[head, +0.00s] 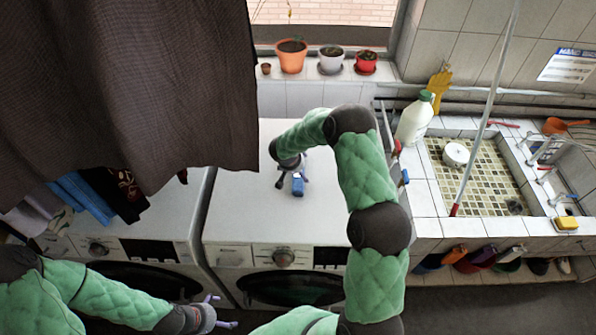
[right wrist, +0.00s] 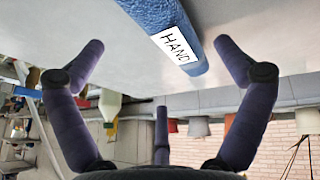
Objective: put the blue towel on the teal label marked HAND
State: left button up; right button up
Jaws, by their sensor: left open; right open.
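A blue rolled towel (head: 298,188) lies on the white top of the right washing machine. In the right wrist view the towel (right wrist: 150,18) carries a white tag reading HAND. The right wrist view shows these spread fingers (right wrist: 160,62). My left gripper (head: 222,311) is open and empty, low in front of the machines. I cannot make out a teal label marked HAND in either view.
Dark hanging cloth (head: 120,80) covers the upper left, above folded clothes (head: 80,195) on the left machine. Flowerpots (head: 291,57) stand on the sill. A white bottle (head: 414,120) and a tiled sink (head: 428,185) are at right. Much of the right machine's top (head: 245,205) is clear.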

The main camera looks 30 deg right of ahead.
jog(key=shift+w+d+f, duration=0.1)
jog(key=shift+w+f, duration=0.1)
jog(key=shift+f, duration=0.25)
jog(key=shift+w+d+f, duration=0.1)
jog(key=shift+w+f, duration=0.1)
jog(key=shift+f, duration=0.25)
jog(key=shift+d+f+p, duration=0.15)
jog(key=shift+f+p, duration=0.25)
jog(key=shift+p, duration=0.1)
jog(key=p+x, duration=0.1)
jog(key=x, duration=0.2)
jog(key=shift+w, duration=0.15)
jog(key=shift+w+f, duration=0.1)
jog(key=shift+f, duration=0.35)
jog(key=c, duration=1.2)
